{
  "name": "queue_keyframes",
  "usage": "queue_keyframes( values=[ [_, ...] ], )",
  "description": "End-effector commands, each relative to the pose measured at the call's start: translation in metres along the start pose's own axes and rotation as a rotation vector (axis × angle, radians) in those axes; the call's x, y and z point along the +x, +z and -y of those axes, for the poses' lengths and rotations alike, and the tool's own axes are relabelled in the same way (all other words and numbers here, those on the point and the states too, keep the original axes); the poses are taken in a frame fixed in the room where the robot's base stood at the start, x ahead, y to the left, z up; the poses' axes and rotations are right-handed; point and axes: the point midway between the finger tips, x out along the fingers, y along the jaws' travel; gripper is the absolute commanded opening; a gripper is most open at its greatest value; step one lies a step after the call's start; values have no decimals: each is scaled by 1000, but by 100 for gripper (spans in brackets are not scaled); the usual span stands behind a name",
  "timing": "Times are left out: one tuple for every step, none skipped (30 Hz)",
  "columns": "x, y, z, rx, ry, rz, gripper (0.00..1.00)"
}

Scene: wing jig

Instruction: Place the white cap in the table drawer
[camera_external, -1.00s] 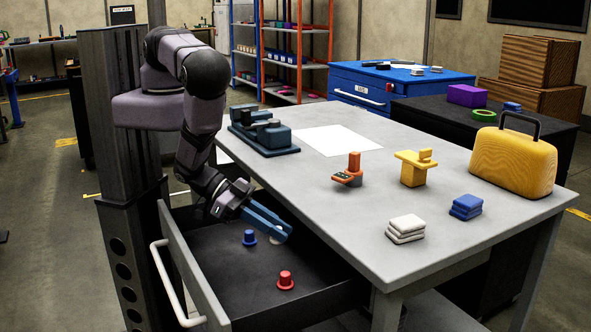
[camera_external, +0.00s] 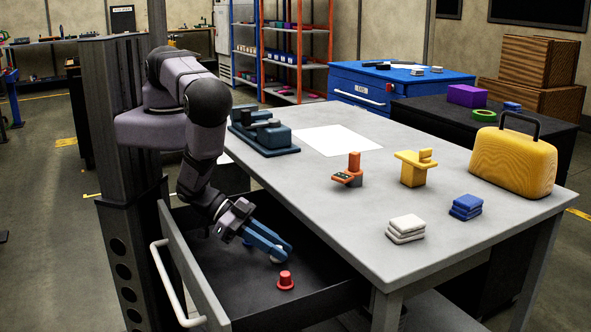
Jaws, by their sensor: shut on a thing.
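The table drawer (camera_external: 236,290) is pulled open, with a dark floor and a grey front with a white handle. My gripper (camera_external: 281,253) points down into it, its blue fingers shut on the white cap (camera_external: 277,259). Only a small part of the cap shows at the fingertips, low over the drawer floor. I cannot tell whether it touches the floor. A red cap (camera_external: 286,281) stands on the drawer floor, just in front of the fingertips. The blue cap is not visible now; my gripper covers the place where it stood.
The grey tabletop (camera_external: 330,215) lies beside and above the drawer. On it are white pads (camera_external: 405,229), blue pads (camera_external: 466,207), an orange part (camera_external: 350,171), a yellow part (camera_external: 414,167), a yellow case (camera_external: 513,163), a teal vise (camera_external: 264,133) and a white sheet (camera_external: 333,140).

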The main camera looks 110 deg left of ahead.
Motion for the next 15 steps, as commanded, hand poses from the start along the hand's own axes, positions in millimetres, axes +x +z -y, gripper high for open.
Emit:
queue_keyframes(
  values=[
    [0, 0, 0, 0, 0, 0, 0],
    [0, 0, 0, 0, 0, 0, 0],
    [0, 0, 0, 0, 0, 0, 0],
    [0, 1, 0, 0, 0, 0, 0],
    [1, 1, 0, 0, 0, 0, 0],
    [1, 3, 0, 0, 0, 0, 0],
    [1, 3, 0, 0, 0, 0, 20],
    [1, 2, 0, 0, 0, 0, 27],
    [1, 2, 0, 0, 0, 0, 36],
    [1, 2, 0, 0, 0, 0, 36],
    [1, 2, 0, 0, 0, 0, 36],
    [1, 2, 0, 0, 0, 0, 36],
    [1, 2, 0, 0, 0, 0, 36],
    [1, 2, 0, 0, 0, 0, 36],
    [1, 2, 0, 0, 0, 0, 36]
  ],
)
